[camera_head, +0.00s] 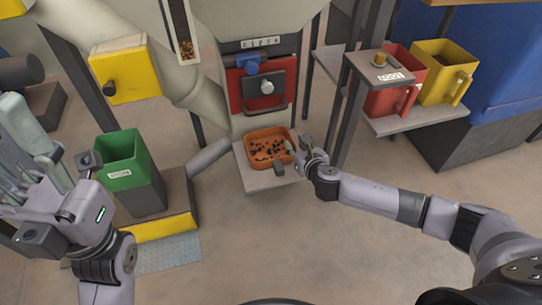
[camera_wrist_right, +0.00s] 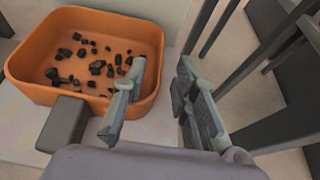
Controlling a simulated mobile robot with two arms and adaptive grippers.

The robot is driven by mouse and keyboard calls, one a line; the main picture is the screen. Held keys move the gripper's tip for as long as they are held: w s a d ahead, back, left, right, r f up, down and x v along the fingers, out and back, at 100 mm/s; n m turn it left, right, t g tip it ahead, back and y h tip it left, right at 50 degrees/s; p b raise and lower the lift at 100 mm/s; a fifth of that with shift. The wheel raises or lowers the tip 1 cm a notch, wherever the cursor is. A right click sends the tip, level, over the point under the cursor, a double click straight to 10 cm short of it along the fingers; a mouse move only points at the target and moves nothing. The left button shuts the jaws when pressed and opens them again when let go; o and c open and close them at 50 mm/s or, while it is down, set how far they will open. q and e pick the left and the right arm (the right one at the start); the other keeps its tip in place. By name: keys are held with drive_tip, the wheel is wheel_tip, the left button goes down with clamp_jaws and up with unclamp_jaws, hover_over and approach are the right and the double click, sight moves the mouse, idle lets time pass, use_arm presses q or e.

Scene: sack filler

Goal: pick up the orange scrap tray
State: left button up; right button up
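The orange scrap tray (camera_head: 285,135) sits on a pale shelf below the red machine panel, with many dark bits inside. In the right wrist view the tray (camera_wrist_right: 110,98) fills the upper left, with a dark block (camera_wrist_right: 65,122) at its front side. My right gripper (camera_head: 290,147) is at the tray's right side. In the wrist view its two fingers (camera_wrist_right: 160,78) are apart, and the tray's right wall shows between their tips. Contact cannot be told. My left gripper (camera_head: 22,158) is open and empty at the far left, away from the tray.
A green bin (camera_head: 122,162) stands on a yellow-edged base to the left. Red (camera_head: 385,103) and yellow (camera_head: 440,80) jugs stand on a shelf (camera_head: 425,117) at the right. Dark frame posts rise close right of the tray. The floor in front is clear.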

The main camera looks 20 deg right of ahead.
sight(293, 142)
drive_tip(key=shift+b+x, duration=0.7)
drive_tip(key=shift+x, duration=0.9)
drive_tip(key=shift+s+f, duration=0.1)
drive_tip(key=shift+c, duration=0.4)
clamp_jaws()
